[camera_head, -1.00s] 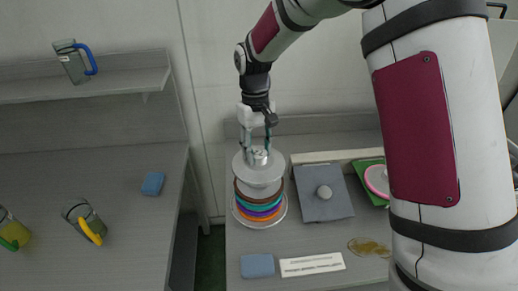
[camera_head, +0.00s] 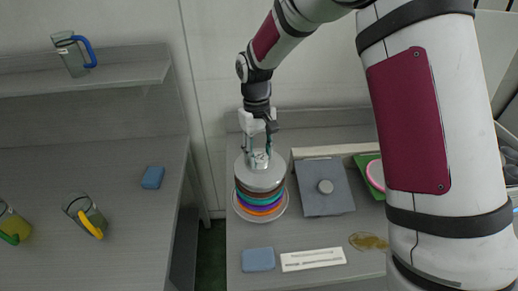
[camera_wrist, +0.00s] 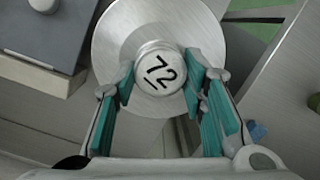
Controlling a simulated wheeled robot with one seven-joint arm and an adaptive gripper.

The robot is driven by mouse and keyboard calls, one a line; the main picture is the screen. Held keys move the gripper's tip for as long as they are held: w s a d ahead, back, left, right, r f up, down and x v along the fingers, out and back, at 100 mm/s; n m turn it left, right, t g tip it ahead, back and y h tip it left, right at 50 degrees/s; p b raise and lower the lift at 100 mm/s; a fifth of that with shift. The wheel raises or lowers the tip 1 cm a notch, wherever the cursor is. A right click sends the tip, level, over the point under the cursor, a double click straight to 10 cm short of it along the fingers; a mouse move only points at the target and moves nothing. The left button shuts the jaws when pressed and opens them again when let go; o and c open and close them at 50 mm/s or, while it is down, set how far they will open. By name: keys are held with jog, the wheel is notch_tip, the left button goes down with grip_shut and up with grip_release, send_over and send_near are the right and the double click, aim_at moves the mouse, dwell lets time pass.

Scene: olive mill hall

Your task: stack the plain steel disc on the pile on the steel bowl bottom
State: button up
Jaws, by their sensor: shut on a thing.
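The plain steel disc (camera_head: 262,178) is a round grey plate with a raised knob marked 72, seen from above in the wrist view (camera_wrist: 115,45). My gripper (camera_head: 260,160) is shut on its knob, with teal fingers on both sides of it (camera_wrist: 163,85). The disc is level at the top of the pile of coloured discs (camera_head: 260,199), with orange, purple, teal and brown edges showing. I cannot tell whether it touches the disc beneath. The pile stands on the steel bowl bottom (camera_head: 259,219), whose rim shows around it.
A grey slab with a round knob (camera_head: 323,187) lies right of the pile. A blue sponge (camera_head: 258,259) and a white label strip (camera_head: 313,259) lie in front. A brownish spill (camera_head: 368,242) is at front right. The left counter holds jugs (camera_head: 84,213) and another sponge (camera_head: 152,177).

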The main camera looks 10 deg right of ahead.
jog(key=shift+f, duration=0.15)
jog(key=o, duration=1)
jog(key=r, duration=0.4)
jog(key=w+r, duration=0.1)
jog(key=r, duration=0.7)
jog(key=shift+w+a, duration=0.2)
jog(key=shift+w, duration=0.2)
